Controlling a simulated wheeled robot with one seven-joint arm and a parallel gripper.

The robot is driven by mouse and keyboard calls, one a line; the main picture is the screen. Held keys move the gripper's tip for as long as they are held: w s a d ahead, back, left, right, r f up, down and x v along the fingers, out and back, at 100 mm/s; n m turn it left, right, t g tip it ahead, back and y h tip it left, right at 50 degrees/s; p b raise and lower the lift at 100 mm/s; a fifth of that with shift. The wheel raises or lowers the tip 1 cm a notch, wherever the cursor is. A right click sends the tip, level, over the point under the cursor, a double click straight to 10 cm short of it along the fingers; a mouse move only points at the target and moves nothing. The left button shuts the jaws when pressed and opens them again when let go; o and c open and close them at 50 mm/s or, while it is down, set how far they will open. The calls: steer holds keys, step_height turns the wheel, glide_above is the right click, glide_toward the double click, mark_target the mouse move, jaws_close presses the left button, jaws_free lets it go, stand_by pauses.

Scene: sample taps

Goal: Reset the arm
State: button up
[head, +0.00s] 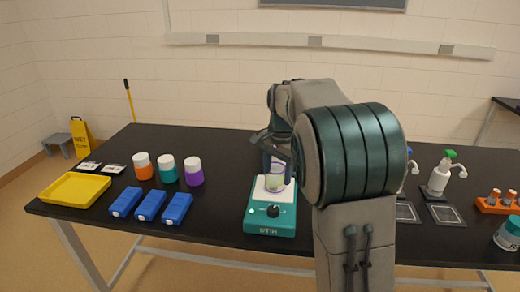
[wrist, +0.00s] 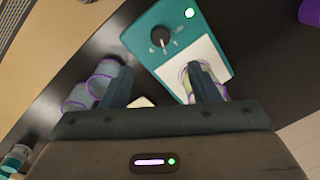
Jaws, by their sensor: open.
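My arm rises in front of the bench in the head view, bent over with its gripper (head: 277,158) low above the stirrer (head: 271,226). The stirrer is teal with a white top plate and a dark knob. A clear beaker (head: 274,182) with a purple rim and pale green contents stands on the plate. In the wrist view my gripper (wrist: 156,84) has its fingers wide apart, with nothing held between them. The right finger overlaps the beaker on the stirrer (wrist: 205,25). Clear purple-rimmed glassware (wrist: 76,97) shows by the left finger. Contact with the fingers cannot be told.
On the black bench (head: 225,150) are a yellow tray (head: 75,190), blue boxes (head: 150,205), and orange, teal and purple jars (head: 168,170). At right are pump bottles (head: 438,180), an orange rack (head: 497,203) and a teal-lidded jar (head: 509,234). Open air lies above the bench.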

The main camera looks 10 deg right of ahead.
steer(key=s+f+n+t, duration=0.1)
steer(key=s+n, duration=0.4)
steer(key=s, duration=0.8)
steer(key=s+f+n+t, duration=0.1)
steer(key=s+n, duration=0.4)
steer(key=s, duration=0.9)
steer(key=shift+s+a+f+t, duration=0.3)
steer(key=shift+a+f, duration=0.1)
steer(key=shift+f, duration=0.35)
